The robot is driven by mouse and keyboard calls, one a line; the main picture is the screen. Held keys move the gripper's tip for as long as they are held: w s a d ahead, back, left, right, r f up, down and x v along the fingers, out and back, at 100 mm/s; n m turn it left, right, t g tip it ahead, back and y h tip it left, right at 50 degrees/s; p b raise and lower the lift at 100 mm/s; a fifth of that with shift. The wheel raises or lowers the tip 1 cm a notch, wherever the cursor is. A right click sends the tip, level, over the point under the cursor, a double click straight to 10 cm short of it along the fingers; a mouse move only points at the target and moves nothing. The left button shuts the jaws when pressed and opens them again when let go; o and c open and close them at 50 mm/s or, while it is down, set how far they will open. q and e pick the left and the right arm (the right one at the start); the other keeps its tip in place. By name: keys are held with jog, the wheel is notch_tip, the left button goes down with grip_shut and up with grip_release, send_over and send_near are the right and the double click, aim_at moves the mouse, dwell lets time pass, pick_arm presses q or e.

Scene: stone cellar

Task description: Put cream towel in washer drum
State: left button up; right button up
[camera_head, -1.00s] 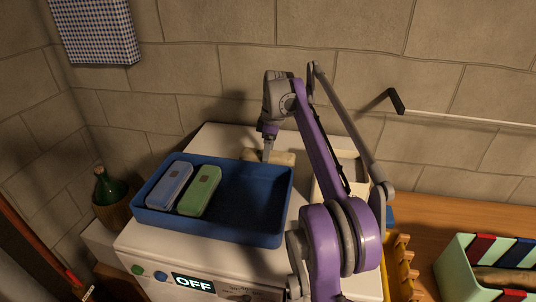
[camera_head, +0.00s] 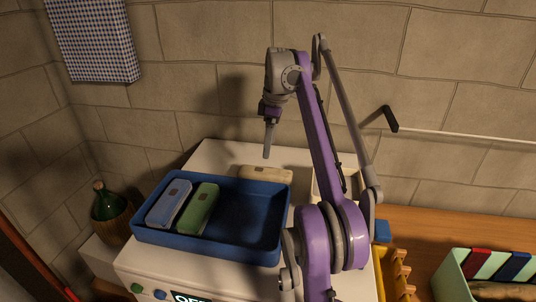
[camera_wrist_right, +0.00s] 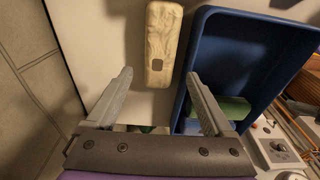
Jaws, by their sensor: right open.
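The cream towel (camera_head: 265,174) is a rolled bundle lying on the white washer top (camera_head: 215,155), just behind the blue tray. In the right wrist view the cream towel (camera_wrist_right: 163,45) lies ahead of the fingertips, with a small brown tag on it. My right gripper (camera_head: 267,155) points down above the towel, apart from it. In the right wrist view the right gripper (camera_wrist_right: 158,74) is open, with nothing between its fingers. The washer's front shows a dark display, partly cut off by the frame. Its drum is out of view. My left gripper is not in view.
The blue tray (camera_head: 245,215) on the washer holds a blue bundle (camera_head: 168,204) and a green bundle (camera_head: 198,208). A green bottle (camera_head: 105,198) stands at left. A striped crate (camera_head: 455,283) stands at right. A stone wall is close behind the washer.

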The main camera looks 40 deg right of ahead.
aim_at(263, 170)
jog(key=shift+o, duration=0.2)
jog(key=shift+r, duration=0.5)
jog(key=f+b, duration=0.1)
jog(key=f+y+b, duration=0.1)
jog(key=f+t+b, duration=0.1)
jog(key=shift+s+d+f+b, duration=0.15)
jog(key=shift+s+f+b, duration=0.15)
jog(key=shift+f+b, duration=0.1)
jog(key=shift+s+d+r+t+y+b, duration=0.1)
jog(key=shift+s+r+t+y+b, duration=0.1)
jog(key=shift+s+t+y+b, duration=0.45)
jog(key=shift+f, duration=0.25)
jog(key=w+f, duration=0.1)
jog(key=w+a+f+b, duration=0.1)
jog(key=f, duration=0.2)
jog(key=shift+w+a, duration=0.2)
jog(key=shift+w, duration=0.2)
jog(key=shift+s+f+b, duration=0.15)
jog(key=shift+b, duration=0.2)
jog(key=x, duration=0.1)
jog(key=b+x, duration=0.1)
jog(key=x, duration=0.3)
jog(key=shift+s+d, duration=0.1)
jog(key=shift+d, duration=0.2)
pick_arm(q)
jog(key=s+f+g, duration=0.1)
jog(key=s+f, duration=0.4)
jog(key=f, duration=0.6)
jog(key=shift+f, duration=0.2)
